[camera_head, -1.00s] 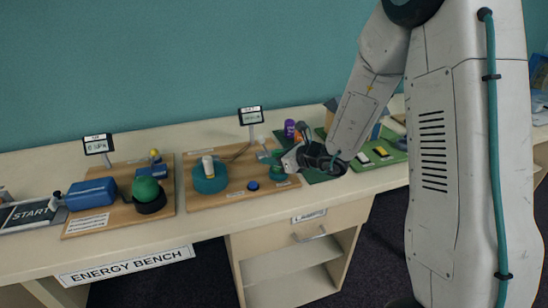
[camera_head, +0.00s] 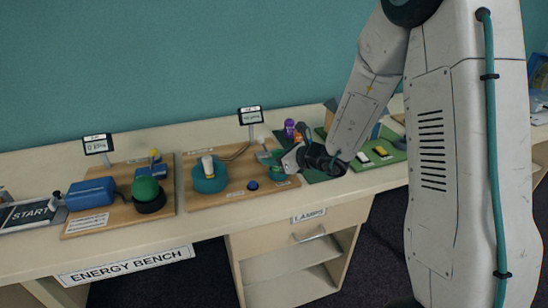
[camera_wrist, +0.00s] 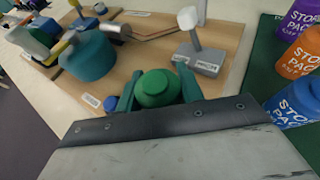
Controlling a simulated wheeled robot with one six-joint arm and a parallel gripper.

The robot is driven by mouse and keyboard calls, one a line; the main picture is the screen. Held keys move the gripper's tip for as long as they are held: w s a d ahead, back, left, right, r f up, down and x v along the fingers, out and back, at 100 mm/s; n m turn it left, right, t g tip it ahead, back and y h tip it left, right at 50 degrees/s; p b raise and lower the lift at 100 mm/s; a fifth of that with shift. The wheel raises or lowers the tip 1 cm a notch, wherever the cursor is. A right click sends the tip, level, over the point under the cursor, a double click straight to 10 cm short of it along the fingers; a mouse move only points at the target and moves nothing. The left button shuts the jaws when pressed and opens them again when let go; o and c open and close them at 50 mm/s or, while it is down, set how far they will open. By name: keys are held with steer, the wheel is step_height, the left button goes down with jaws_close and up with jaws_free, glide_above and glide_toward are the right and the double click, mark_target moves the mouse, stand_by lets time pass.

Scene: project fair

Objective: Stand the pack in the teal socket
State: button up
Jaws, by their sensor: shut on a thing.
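My gripper (camera_wrist: 150,98) is shut on a green pack (camera_wrist: 157,86), which sits between its two teal fingers in the wrist view. The pack's round cap faces the camera, and its lower part is hidden. In the head view my gripper (camera_head: 274,164) is low over the right side of the wooden board. I cannot make out a socket under the pack, or whether the pack touches the board. A teal drum (camera_wrist: 90,58) with a pale handle stands on the board to the left, also seen in the head view (camera_head: 209,181).
Purple (camera_wrist: 306,18), orange (camera_wrist: 302,55) and blue (camera_wrist: 296,104) packs stand on a green mat right of the board. A lamp on a grey block (camera_wrist: 198,60) stands just beyond the held pack. A blue button (camera_head: 252,185) is near the board's front edge.

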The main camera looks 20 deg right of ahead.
steer(key=shift+f, duration=0.45)
steer(key=o, duration=0.7)
steer(key=shift+o, duration=0.2)
steer(key=v, duration=1.1)
stand_by(0.4)
